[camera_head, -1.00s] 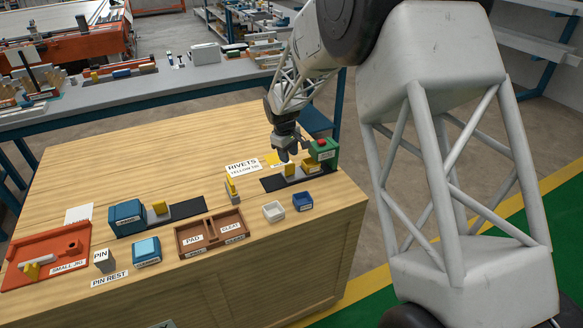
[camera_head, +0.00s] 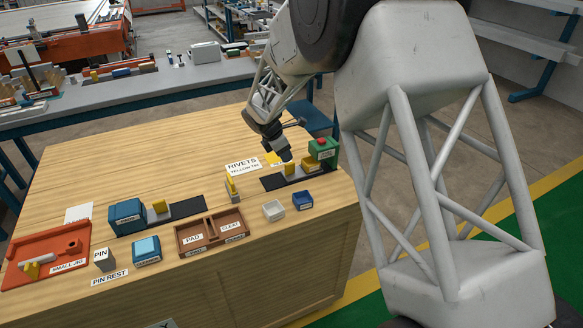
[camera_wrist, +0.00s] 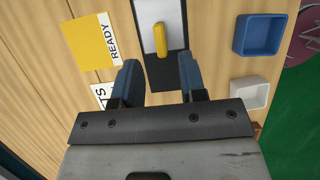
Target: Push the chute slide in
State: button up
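A dark track (camera_head: 271,183) lies at the right of the wooden table, running to a green block (camera_head: 325,152) with a red button. Yellow pieces (camera_head: 290,169) stand on this track. In the wrist view, a yellow handle (camera_wrist: 161,40) sits on a pale plate (camera_wrist: 149,20) in the dark track; this looks like the chute slide, though I cannot read a label on it. My gripper (camera_head: 285,157) is above the track, close to the yellow pieces. In the wrist view its two fingers (camera_wrist: 160,80) are apart with nothing between them; the handle lies just beyond the fingertips.
A white bin (camera_head: 273,210) and a blue bin (camera_head: 303,200) stand near the front edge. A yellow READY card (camera_wrist: 90,42) lies beside the track. A second track (camera_head: 188,210) with a blue block (camera_head: 126,217), and a brown tray (camera_head: 211,232), are further left.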

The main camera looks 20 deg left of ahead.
aim_at(290, 163)
jog(key=shift+x, duration=3.9)
jog(key=shift+c, duration=0.3)
grip_shut()
